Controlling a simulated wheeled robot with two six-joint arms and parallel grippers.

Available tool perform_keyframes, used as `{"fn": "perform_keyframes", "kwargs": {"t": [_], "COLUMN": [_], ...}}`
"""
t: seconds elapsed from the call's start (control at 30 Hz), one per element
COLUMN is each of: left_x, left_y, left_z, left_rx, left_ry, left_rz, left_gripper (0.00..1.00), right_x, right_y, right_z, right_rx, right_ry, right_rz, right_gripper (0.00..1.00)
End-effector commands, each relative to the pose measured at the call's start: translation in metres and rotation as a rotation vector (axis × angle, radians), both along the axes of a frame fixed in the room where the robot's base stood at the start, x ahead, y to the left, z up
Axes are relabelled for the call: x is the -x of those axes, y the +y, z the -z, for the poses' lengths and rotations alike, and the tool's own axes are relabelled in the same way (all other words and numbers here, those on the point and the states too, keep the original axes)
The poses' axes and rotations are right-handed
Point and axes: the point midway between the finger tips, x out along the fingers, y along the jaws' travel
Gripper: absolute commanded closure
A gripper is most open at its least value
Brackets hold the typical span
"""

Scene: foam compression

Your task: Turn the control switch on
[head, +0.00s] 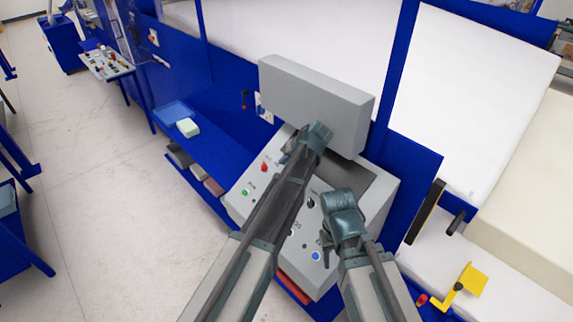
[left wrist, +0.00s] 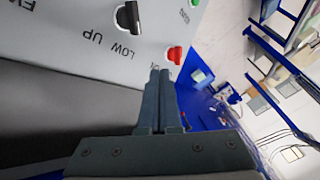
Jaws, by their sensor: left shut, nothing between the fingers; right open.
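The grey control panel (head: 236,205) carries a red switch (head: 265,167), a green button (head: 245,192), a black knob (head: 311,203) and a blue button (head: 315,256). My left gripper (head: 288,155) is shut and empty above the panel, close to the red switch. In the left wrist view its closed fingers (left wrist: 160,72) point toward the red switch (left wrist: 175,54), and contact cannot be told. A black rotary switch (left wrist: 128,17) sits by the lettering "LOW UP". My right gripper (head: 327,240) is open over the right part of the panel; its fingers are partly hidden by its own wrist.
A grey box-shaped housing (head: 315,100) stands just behind the panel, close to my left wrist. A blue shelf (head: 215,150) with a blue tray (head: 175,113) and a pale green block (head: 188,127) lies to the left. Open floor (head: 100,200) is further left. A yellow bracket (head: 470,280) stands at right.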

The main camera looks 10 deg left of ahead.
Motion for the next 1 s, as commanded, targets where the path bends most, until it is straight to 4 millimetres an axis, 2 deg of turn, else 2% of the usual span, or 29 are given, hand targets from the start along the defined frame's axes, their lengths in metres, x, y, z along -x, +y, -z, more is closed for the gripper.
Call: {"fn": "perform_keyframes", "kwargs": {"t": [0.03, 0.3, 0.4, 0.6, 1.0], "left_x": [-0.004, -0.020, -0.018, -0.020, -0.020], "left_y": [0.005, 0.026, 0.041, 0.058, 0.062], "left_z": [0.015, 0.049, 0.050, 0.054, 0.054], "left_rx": [0.000, 0.000, 0.000, 0.002, 0.001], "left_ry": [0.000, 0.000, 0.001, 0.000, 0.000], "left_rz": [-0.002, -0.001, -0.003, -0.001, 0.000], "left_gripper": [1.00, 1.00, 1.00, 1.00, 1.00], "right_x": [0.000, 0.000, 0.000, 0.000, 0.000], "right_y": [0.000, 0.000, 0.000, 0.000, 0.000], "right_z": [0.015, 0.049, 0.049, 0.054, 0.054], "right_rx": [0.001, 0.000, 0.000, 0.000, 0.000], "right_ry": [0.000, -0.001, -0.002, -0.002, -0.002], "right_rz": [-0.003, -0.007, -0.006, -0.005, -0.005], "right_gripper": [0.50, 0.50, 0.50, 0.50, 0.50]}}
